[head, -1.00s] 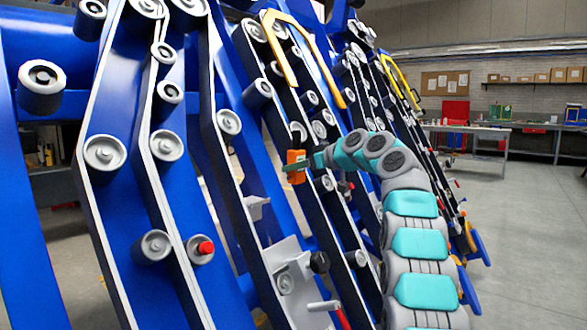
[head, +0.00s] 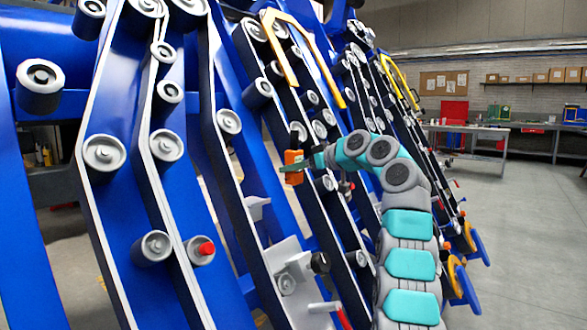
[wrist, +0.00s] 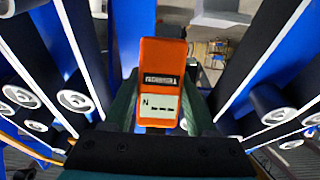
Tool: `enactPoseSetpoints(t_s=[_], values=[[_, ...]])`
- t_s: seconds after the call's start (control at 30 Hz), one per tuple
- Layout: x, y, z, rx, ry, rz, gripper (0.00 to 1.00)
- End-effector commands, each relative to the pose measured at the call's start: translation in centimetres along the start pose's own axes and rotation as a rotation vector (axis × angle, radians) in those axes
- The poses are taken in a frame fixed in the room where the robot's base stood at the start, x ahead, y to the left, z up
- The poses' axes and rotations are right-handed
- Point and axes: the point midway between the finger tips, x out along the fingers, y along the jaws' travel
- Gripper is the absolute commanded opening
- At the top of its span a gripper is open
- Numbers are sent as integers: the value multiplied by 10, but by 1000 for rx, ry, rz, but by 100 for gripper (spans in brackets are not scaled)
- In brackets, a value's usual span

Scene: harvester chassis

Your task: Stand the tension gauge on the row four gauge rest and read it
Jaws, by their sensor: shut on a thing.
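The tension gauge (wrist: 163,70) is an orange box with a dark label and a pale display marked N with dashes. It fills the middle of the wrist view, between the green fingers of my gripper (wrist: 162,112). In the head view the orange gauge (head: 293,166) is upright at the tip of my gripper (head: 318,160), in front of the belt rows. My gripper is shut on it. I cannot tell which part is the row four gauge rest. I cannot tell whether the gauge touches anything behind it.
Black and white belts run over grey rollers (head: 104,153) on blue frames to the left and behind. A red knob (head: 206,248) and a grey bracket (head: 290,262) stick out low. Open floor (head: 520,225) lies to the right; a workbench (head: 470,128) stands farther back.

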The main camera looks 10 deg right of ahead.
Motion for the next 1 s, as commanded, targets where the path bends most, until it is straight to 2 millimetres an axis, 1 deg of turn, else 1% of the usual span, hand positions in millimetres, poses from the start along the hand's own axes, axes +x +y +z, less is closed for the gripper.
enactPoseSetpoints(t_s=[0.47,0.67,1.0], values=[[-1,-2,1,-3,1,-3,0],[11,-14,-1,-3,-1,-5,0],[35,-40,-10,-3,2,-4,0]])
